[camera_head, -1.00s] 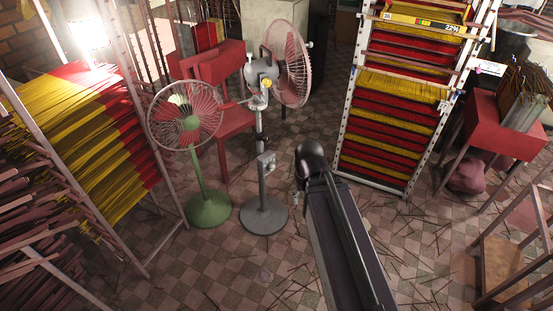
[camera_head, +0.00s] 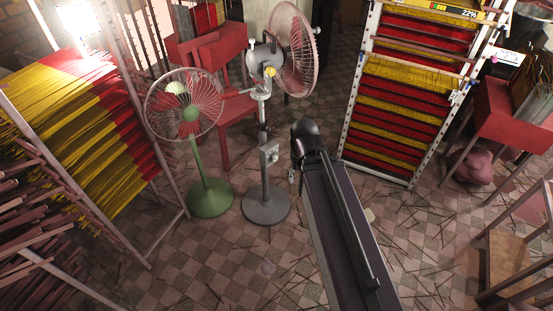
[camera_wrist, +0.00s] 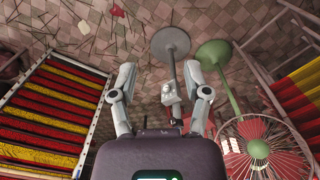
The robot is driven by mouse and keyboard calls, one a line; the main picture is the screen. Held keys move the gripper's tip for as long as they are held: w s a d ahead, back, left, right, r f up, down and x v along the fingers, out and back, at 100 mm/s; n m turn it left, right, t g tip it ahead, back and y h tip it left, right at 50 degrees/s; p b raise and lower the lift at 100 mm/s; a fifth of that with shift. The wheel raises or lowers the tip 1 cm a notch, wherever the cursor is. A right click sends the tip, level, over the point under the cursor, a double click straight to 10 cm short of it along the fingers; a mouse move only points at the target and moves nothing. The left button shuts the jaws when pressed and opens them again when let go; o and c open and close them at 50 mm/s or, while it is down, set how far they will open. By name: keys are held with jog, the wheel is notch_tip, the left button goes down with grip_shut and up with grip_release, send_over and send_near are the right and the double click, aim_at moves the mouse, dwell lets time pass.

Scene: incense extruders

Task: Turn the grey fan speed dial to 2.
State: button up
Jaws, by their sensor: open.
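The grey fan (camera_head: 261,58) stands on a grey pole with a round grey base (camera_head: 265,207). Its control box (camera_head: 268,153) is partway up the pole; the dial on it is too small to read. In the wrist view the control box (camera_wrist: 171,93) shows upside down between my fingers, beyond them, with the grey base (camera_wrist: 170,42) farther on. My gripper (camera_wrist: 160,68) is open and empty, apart from the box. In the head view my arm ends just right of the grey pole, and the fingers are mostly hidden.
A green fan (camera_head: 190,113) on a green base (camera_head: 209,197) stands close left of the grey fan. A rack of red and yellow incense (camera_head: 400,105) stands to the right, another rack (camera_head: 80,130) at left. A red chair (camera_head: 235,135) is behind. Sticks litter the open floor.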

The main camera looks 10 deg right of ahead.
jog(key=shift+o, duration=0.5)
jog(key=shift+f, duration=0.1)
jog(key=n+t+y+b, duration=0.75)
jog(key=t+b, duration=0.45)
jog(key=b, duration=3.5)
send_near(276, 159)
notch_tip(276, 159, up, 2)
jog(key=s+d, duration=0.1)
jog(key=s, duration=0.2)
jog(key=shift+w+d, duration=0.15)
jog(key=b+x, duration=0.1)
jog(key=x, duration=0.3)
jog(key=b+x, duration=0.2)
jog(key=x, duration=0.3)
jog(key=b+x, duration=0.2)
jog(key=x, duration=0.2)
jog(key=shift+w+f, duration=0.25)
jog(key=shift+f, duration=0.15)
